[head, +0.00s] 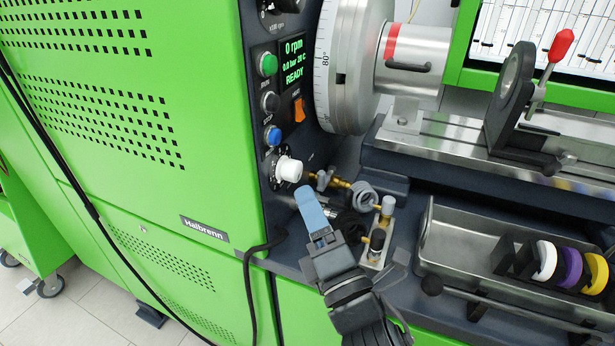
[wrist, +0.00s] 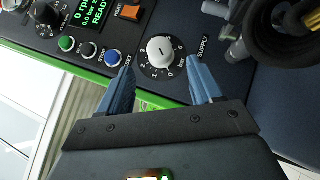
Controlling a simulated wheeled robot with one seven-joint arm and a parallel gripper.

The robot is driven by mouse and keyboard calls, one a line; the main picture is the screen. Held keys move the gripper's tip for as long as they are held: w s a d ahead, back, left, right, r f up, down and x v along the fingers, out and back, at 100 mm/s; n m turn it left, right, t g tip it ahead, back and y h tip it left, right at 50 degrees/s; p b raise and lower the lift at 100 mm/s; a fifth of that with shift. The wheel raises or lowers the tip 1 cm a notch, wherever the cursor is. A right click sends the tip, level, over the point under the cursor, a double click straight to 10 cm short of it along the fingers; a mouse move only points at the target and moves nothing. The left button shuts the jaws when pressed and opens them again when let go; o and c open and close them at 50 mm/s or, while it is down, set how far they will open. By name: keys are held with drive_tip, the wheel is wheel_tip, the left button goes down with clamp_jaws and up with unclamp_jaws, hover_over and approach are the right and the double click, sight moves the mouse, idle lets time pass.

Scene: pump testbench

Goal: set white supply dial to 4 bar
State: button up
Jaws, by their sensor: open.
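The white supply dial (head: 288,169) is on the dark control panel, below the blue button. In the wrist view the white knob (wrist: 161,52) sits in a round black numbered scale marked "bar", with "SUPPLY" beside it. A short dark mark shows on the knob's face; I cannot surely tell which number it points to. My gripper (head: 311,196) has blue fingers and is just in front and to the lower right of the dial. In the wrist view my gripper (wrist: 160,64) is open, with the knob seen between and beyond its fingertips. No contact is visible.
The display (head: 293,62) reads 0 rpm, 0.0 bar and READY. Green, black and blue buttons (head: 273,136) and an orange switch (head: 299,110) are above the dial. A tray (head: 450,255) with coloured rings is farther right.

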sight(297, 177)
drive_tip(key=p+x, duration=0.1)
drive_tip(key=x, duration=0.4)
drive_tip(key=shift+w+r, duration=0.1)
drive_tip(key=shift+r, duration=0.05)
drive_tip(key=shift+p+x, duration=0.4)
drive_tip(key=shift+x, duration=0.45)
drive_tip(key=shift+a, duration=0.1)
drive_tip(key=c, duration=1.1)
